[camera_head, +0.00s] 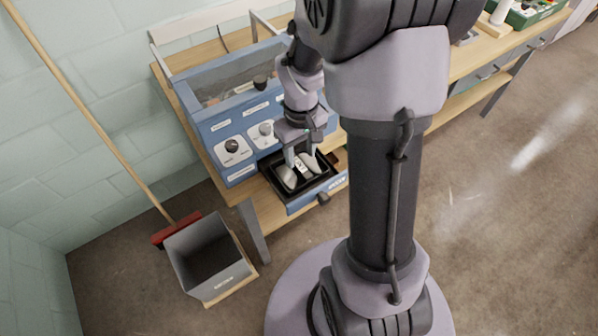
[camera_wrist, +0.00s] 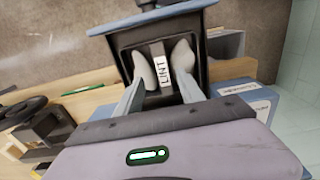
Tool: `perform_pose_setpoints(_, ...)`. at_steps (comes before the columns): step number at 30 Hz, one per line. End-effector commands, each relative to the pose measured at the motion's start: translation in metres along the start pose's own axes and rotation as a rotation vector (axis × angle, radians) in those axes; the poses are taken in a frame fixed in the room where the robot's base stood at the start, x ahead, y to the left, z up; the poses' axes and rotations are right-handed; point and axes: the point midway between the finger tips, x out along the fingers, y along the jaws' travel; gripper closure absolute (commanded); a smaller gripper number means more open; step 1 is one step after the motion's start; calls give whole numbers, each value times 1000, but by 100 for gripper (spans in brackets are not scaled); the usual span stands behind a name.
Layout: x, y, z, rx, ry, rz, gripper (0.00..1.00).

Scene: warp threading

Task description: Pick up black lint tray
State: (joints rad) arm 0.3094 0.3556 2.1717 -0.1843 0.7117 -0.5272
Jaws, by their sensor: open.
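The black lint tray (camera_head: 272,181) sits in the pulled-out blue drawer (camera_head: 303,204) at the front of the blue machine. In the wrist view the tray (camera_wrist: 202,48) lies straight ahead, with a raised bar labelled LINT (camera_wrist: 162,66) across its middle. My gripper (camera_head: 300,172) is over the tray, fingers pointing down into it. In the wrist view its pale, rounded fingertips (camera_wrist: 162,72) stand on either side of the labelled bar, with visible gaps. The jaws are open and hold nothing. The tray's floor is partly hidden by the fingers.
The blue machine (camera_head: 242,172) with dials stands on a wooden bench (camera_head: 470,62). A grey bin (camera_head: 207,256) stands on the floor at lower left, beside a red broom (camera_head: 176,230) leaning on the wall. The floor on the right (camera_head: 500,210) is clear.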

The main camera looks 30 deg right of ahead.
Motion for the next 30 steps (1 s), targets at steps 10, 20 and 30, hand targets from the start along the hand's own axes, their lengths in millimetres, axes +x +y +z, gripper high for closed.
perform_pose_setpoints(10,46,-6,4,0,-1,0,55)
perform_pose_setpoints(20,45,-6,4,0,-1,-1,100)
perform_pose_setpoints(30,41,-6,4,1,-1,-1,100)
